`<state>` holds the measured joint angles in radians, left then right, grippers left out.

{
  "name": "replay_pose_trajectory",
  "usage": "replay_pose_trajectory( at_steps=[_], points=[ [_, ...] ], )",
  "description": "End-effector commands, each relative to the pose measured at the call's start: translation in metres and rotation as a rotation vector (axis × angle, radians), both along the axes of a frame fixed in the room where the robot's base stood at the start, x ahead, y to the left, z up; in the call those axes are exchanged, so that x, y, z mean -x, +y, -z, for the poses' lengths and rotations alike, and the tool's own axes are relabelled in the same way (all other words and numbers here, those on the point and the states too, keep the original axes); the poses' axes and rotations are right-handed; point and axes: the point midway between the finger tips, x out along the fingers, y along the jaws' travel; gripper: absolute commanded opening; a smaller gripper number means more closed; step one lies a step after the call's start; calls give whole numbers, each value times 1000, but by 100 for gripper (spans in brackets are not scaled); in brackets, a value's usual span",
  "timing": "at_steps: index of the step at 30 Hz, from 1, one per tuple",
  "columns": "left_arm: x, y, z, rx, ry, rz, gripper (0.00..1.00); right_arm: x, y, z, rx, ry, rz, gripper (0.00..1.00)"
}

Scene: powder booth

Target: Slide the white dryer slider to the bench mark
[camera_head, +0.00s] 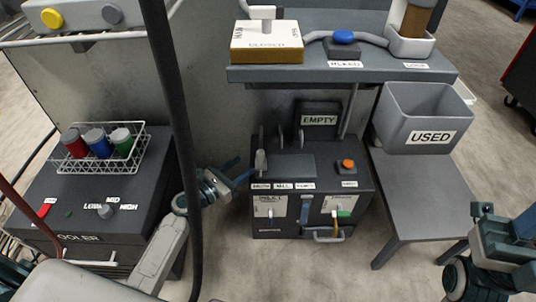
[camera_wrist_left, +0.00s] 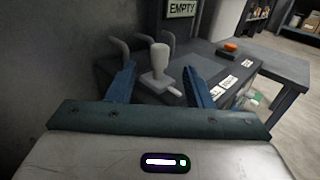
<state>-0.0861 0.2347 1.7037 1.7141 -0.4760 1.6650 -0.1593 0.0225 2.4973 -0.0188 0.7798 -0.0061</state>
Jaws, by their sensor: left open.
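The white dryer slider (camera_head: 261,161) stands upright as a pale knob at the left end of the dark box's top, near the leftmost of three small labels (camera_head: 283,186). The labels' lettering is too small to read surely. My left gripper (camera_head: 240,171) is just left of the knob, its blue fingers apart and pointing toward it. In the left wrist view the knob (camera_wrist_left: 160,62) stands ahead between the two open fingers (camera_wrist_left: 158,88), with nothing gripped. Contact is not visible. My right gripper (camera_head: 500,235) is at the lower right, far from the box; its finger opening is unclear.
Curved grey pipes (camera_wrist_left: 118,48) rise behind the knob. A shelf (camera_head: 345,75) hangs above the box. An orange button (camera_head: 347,164) is at the box's right. A grey USED bin (camera_head: 425,115) stands farther right.

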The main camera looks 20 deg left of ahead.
Motion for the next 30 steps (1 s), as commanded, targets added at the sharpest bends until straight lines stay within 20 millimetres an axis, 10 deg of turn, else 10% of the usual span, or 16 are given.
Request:
replay_pose_trajectory(
  at_steps=[18,30],
  points=[
    [-82,-45,-1,9,-1,-1,47,2,0,9,-12,-15,10,36],
    [-94,-52,-1,8,1,-1,47,2,0,10,-12,-15,12,36]
  ],
)
